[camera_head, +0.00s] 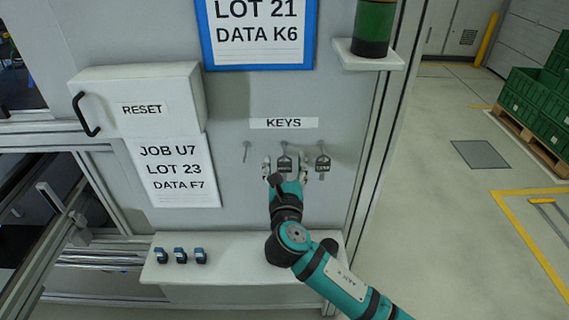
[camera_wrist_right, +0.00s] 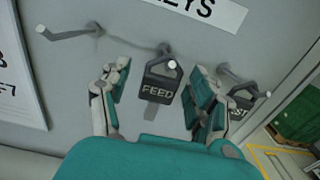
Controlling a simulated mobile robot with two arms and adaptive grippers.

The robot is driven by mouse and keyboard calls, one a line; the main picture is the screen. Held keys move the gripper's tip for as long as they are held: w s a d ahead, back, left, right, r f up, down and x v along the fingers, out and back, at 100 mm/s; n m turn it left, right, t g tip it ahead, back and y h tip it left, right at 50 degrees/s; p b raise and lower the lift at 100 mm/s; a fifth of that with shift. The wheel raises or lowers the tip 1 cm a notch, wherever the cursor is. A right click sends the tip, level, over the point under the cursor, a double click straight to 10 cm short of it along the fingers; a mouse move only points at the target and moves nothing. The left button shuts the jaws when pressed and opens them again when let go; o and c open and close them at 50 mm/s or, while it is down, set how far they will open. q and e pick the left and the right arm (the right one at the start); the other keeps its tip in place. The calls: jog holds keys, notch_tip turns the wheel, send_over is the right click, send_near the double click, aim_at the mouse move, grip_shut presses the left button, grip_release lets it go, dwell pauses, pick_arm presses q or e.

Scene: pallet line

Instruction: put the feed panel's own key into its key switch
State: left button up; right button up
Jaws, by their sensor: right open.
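A key with a dark tag marked FEED (camera_wrist_right: 160,90) hangs on the middle hook under the KEYS label; in the head view it shows as a small dark tag (camera_head: 284,163). My right gripper (camera_wrist_right: 160,95) is open, with one finger on each side of the FEED tag; in the head view the right gripper (camera_head: 284,168) is in front of the middle hook. A second tagged key (camera_wrist_right: 240,103) hangs on the right hook, partly hidden behind the right finger; it also shows in the head view (camera_head: 322,163). The key switch cannot be made out. My left gripper is not in view.
The left hook (camera_head: 246,148) is empty. A RESET box (camera_head: 140,105) with a black handle is at the left. A shelf (camera_head: 225,274) below holds several small dark blue items (camera_head: 180,255). A green cylinder (camera_head: 374,28) stands on a bracket above right.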

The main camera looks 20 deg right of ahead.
grip_shut()
jog(key=c, duration=0.9)
grip_release()
jog(key=c, duration=0.4)
jog(key=shift+r, duration=0.1)
grip_shut()
jog(key=shift+r+p, duration=0.4)
jog(key=shift+p, duration=0.4)
jog(key=shift+s, duration=0.1)
